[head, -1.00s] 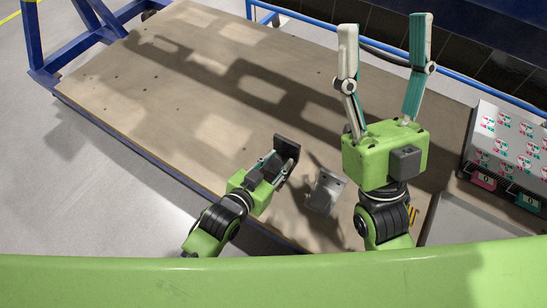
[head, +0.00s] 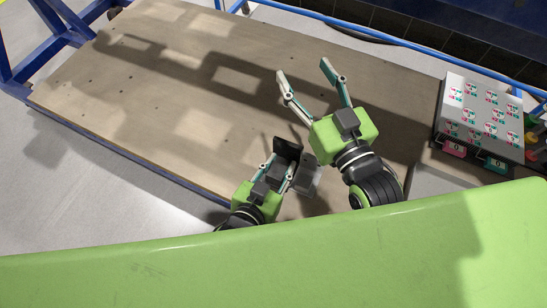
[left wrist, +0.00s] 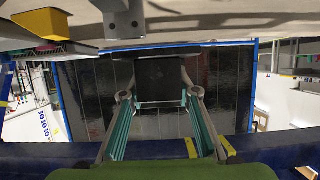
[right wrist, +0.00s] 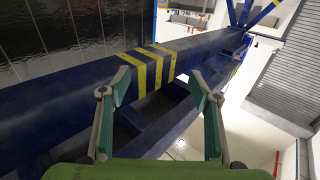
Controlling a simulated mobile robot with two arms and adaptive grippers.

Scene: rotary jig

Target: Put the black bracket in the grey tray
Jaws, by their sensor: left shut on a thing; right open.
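The black bracket (head: 287,148) is held upright at the tips of my left gripper (head: 280,168), above the near part of the wooden table. In the left wrist view the bracket (left wrist: 160,80) shows as a dark square plate between the fingers. My right gripper (head: 303,68) is open and empty, above and right of the left one. In the right wrist view nothing is between its fingers (right wrist: 160,90). A light grey flat surface (head: 428,184) right of my right arm may be the grey tray; my body and arm partly hide it.
A grey metal part (head: 309,179) lies just right of my left gripper. A pale box (head: 482,112) with red and green markings stands at the right, with pink and teal units (head: 454,149) at its front. The wooden table (head: 150,100) is clear at left.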

